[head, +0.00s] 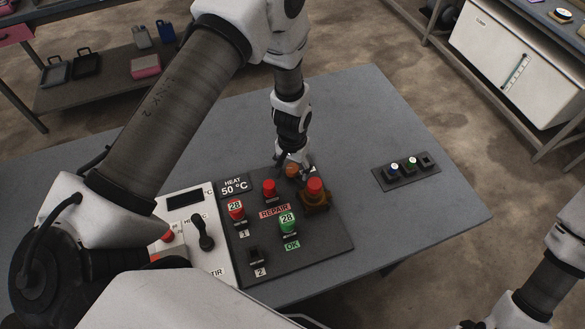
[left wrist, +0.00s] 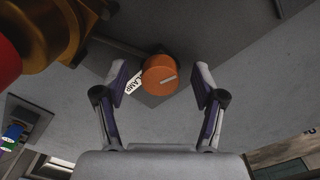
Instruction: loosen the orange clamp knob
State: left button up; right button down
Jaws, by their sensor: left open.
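The orange clamp knob (head: 292,170) sits at the back edge of the dark control panel (head: 327,238), partly hidden by my left gripper (head: 294,160) in the head view. In the left wrist view the knob (left wrist: 159,76) is round, with a pale line on its face and a "CLAMP" label (left wrist: 134,82) beside it. My left gripper (left wrist: 161,90) is open, with one finger on each side of the knob and a visible gap on both sides. My right gripper is out of view; only part of that arm shows at the lower right.
A red button on a brown-yellow base (head: 314,197) stands close to the right of the knob. A smaller red button (head: 269,188) is to its left. A small switch box (head: 406,171) lies farther right on the grey table (head: 375,110), with bare tabletop between.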

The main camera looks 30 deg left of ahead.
pick_arm(q)
jog(key=m, duration=0.5)
jog(key=shift+m, duration=0.4)
jog(key=m, duration=0.3)
jog(key=shift+f, duration=0.15)
jog(key=shift+f, duration=0.2)
grip_shut()
jog(key=n, duration=0.5)
jog(key=shift+n, duration=0.3)
jog(key=n, duration=0.3)
jog(key=shift+n, duration=0.3)
